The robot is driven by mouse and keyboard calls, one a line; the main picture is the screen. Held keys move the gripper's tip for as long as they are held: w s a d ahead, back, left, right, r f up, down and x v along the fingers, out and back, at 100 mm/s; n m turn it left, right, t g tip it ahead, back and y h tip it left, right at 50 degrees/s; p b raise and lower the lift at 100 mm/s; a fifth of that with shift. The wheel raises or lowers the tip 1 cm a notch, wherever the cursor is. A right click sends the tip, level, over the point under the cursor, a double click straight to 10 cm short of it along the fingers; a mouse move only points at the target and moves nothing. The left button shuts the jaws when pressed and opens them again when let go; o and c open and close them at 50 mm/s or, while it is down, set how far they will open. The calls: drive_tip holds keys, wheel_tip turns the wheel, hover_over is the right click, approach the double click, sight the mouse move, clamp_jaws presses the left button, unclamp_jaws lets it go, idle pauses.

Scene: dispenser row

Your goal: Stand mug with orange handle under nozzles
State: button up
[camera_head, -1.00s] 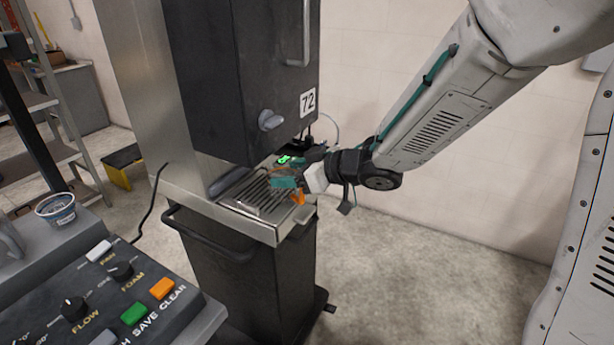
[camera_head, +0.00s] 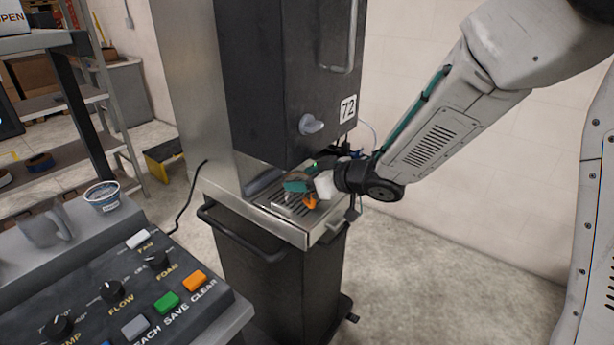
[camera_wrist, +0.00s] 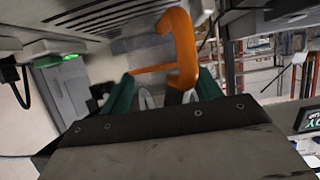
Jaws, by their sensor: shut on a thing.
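The mug's orange handle (camera_head: 311,204) shows at my gripper (camera_head: 300,188), over the slatted drip tray (camera_head: 257,203) of the dispenser. In the wrist view the orange handle (camera_wrist: 184,48) stands large in front of my gripper (camera_wrist: 167,88), whose teal fingers are on either side of it. My gripper is shut on the mug. The mug's body is hard to make out, and I cannot tell whether the mug touches the tray. The nozzles are mostly hidden under the black dispenser housing (camera_head: 270,90), marked 72.
A control panel (camera_head: 130,290) with knobs and coloured buttons fills the lower left. A grey mug (camera_head: 45,228) and a small tub (camera_head: 102,197) stand behind it. A black handle bar (camera_head: 240,245) runs along the dispenser cabinet. Floor at right is clear.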

drive_tip(key=shift+f, duration=0.6)
idle(0.3)
drive_tip(key=o, duration=1.3)
